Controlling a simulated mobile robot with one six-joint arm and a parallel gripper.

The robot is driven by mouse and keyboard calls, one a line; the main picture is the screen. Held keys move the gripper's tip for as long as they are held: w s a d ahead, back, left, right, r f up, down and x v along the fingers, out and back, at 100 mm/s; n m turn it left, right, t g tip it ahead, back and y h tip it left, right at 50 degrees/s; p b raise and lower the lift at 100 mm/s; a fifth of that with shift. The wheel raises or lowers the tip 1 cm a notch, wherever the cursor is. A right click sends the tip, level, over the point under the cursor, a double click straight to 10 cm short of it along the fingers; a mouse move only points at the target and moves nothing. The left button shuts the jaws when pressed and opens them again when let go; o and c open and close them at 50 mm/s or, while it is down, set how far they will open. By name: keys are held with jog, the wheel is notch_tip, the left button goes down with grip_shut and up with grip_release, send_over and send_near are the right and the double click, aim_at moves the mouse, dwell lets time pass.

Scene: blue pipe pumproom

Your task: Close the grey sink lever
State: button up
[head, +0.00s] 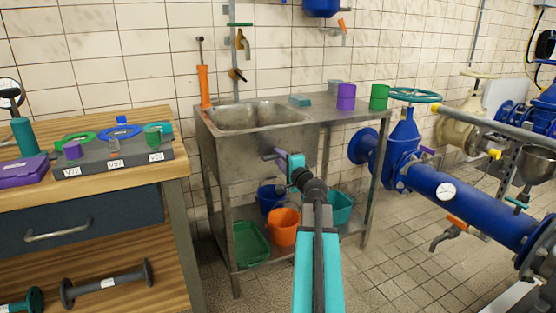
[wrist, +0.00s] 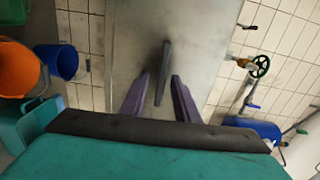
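The grey sink lever appears as a dark grey bar (wrist: 164,73) in front of the steel sink panel in the wrist view. My gripper (wrist: 160,88) is open, with its two purple fingers on either side of the bar's near end. A gap shows between the bar and each finger, so I see no contact. In the head view my gripper (head: 272,155) is at the front face of the steel sink (head: 222,158). The lever cannot be made out clearly there, as it is small and beside the fingers.
Under the sink are an orange bucket (head: 284,228), a blue bucket (head: 270,200) and a green tray (head: 249,244). A wooden workbench (head: 180,172) stands at left. Blue pipework (head: 465,200) runs at right. Taps (head: 243,40) hang on the tiled wall above the basin.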

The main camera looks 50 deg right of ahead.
jog(key=shift+s, duration=0.15)
jog(key=v, duration=0.8)
jog(key=shift+s+b, duration=0.25)
jog(key=shift+b, duration=0.15)
jog(key=b, duration=0.6)
jog(key=shift+s+a+b, duration=0.2)
jog(key=shift+s+b, duration=0.1)
jog(key=shift+s, duration=0.05)
jog(key=b+v, duration=0.1)
jog(key=b, duration=0.6)
jog(key=shift+s+a+f, duration=0.1)
jog(key=shift+s, duration=0.25)
jog(key=v, duration=0.2)
jog(key=shift+s+a+b, duration=0.15)
jog(key=shift+s+b, duration=0.15)
jog(key=shift+s, duration=0.05)
